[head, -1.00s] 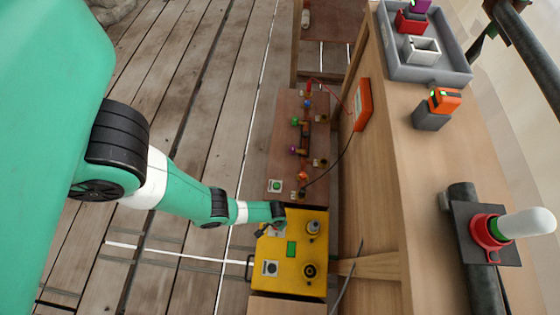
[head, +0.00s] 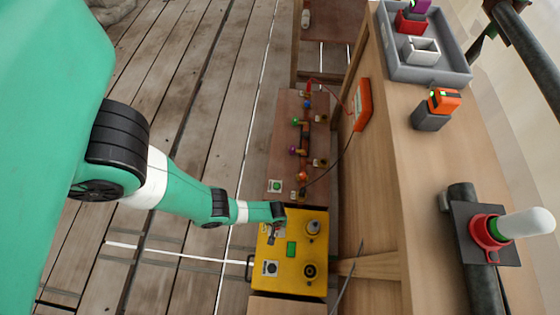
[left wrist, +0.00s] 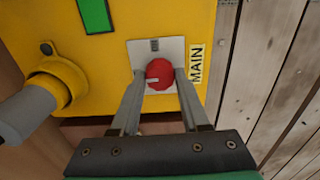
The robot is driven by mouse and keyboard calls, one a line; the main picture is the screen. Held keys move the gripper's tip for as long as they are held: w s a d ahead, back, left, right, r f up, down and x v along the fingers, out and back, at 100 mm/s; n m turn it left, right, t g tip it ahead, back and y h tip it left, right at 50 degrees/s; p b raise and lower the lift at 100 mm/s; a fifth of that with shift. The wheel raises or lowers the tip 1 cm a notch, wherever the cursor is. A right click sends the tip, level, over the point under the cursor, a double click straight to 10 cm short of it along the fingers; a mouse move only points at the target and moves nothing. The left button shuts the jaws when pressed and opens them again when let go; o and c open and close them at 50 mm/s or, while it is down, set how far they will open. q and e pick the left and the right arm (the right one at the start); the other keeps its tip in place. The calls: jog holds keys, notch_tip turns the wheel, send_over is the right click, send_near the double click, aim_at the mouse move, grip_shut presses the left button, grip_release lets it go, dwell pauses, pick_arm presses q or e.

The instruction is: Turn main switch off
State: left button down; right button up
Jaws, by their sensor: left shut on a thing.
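The yellow box (head: 292,267) stands at the lower middle of the head view. In the left wrist view, its face carries a pale square plate (left wrist: 142,50) with a round red knob (left wrist: 160,74), the main switch, beside a label reading MAIN (left wrist: 197,64). The knob has a small pale mark on it. My left gripper (left wrist: 160,80) is shut on the red knob, one finger on each side. In the head view my left gripper (head: 271,236) is at the box's upper left corner and the knob is not clearly visible.
The box also bears a green panel (head: 291,249), a grey plug (head: 313,227) and a dark round socket (head: 310,270). Behind it is a brown board (head: 285,150) with coloured parts and cables. A wooden bench with a grey tray (head: 455,75) stands at right.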

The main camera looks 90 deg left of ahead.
dwell(0.3)
pick_arm(q)
jog(key=shift+c, duration=2)
grip_release()
notch_tip(320, 180, up, 12)
jog(key=p, duration=1)
jog(key=shift+f, duration=0.15)
